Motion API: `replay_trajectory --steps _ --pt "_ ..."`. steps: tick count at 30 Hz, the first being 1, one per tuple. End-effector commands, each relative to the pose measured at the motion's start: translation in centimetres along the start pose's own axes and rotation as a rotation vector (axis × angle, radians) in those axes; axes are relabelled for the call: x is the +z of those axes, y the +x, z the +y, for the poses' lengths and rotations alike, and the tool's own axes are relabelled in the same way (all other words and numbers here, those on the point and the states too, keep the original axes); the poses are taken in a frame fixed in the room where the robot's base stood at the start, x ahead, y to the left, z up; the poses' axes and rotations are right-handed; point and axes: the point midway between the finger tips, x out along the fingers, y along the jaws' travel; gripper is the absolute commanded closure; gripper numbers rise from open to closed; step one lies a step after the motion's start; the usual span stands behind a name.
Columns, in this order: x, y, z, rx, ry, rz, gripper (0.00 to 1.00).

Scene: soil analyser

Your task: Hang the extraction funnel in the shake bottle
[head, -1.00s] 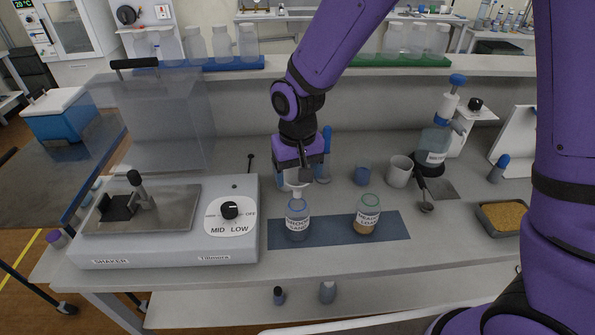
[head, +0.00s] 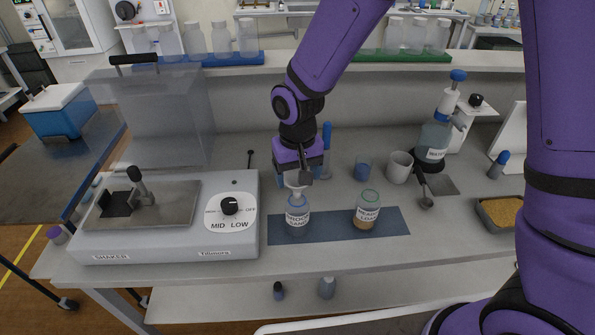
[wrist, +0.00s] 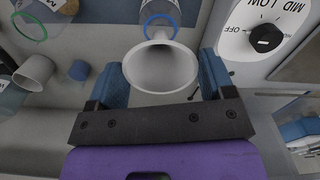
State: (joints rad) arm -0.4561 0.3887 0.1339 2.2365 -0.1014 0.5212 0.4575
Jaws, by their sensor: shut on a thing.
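My gripper (wrist: 163,85) is shut on a pale funnel (wrist: 160,68), its two blue fingers on either side of the wide cone. In the head view the funnel (head: 297,182) is upright, mouth up, just above the blue-ringed bottle (head: 298,218). Its narrow lower end is at the bottle's mouth; I cannot tell if it is inside. The wrist view shows the bottle's blue ring (wrist: 147,22) just beyond the cone, partly covered by it. A second bottle (head: 367,212), with a green ring and brown soil, stands to the right. Both bottles are on a dark blue mat (head: 335,226).
The shaker (head: 165,245) with its dial stands close on the left. The mat's right end is bare.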

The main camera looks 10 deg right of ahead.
Motion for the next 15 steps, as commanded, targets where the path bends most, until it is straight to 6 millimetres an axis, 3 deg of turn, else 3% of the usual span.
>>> replay_trajectory --steps 12,15 --pt "0.0 2.0 0.0 0.001 0.000 -0.002 0.34" --pt "0.0 1.9 0.0 0.000 0.000 -0.001 0.06"
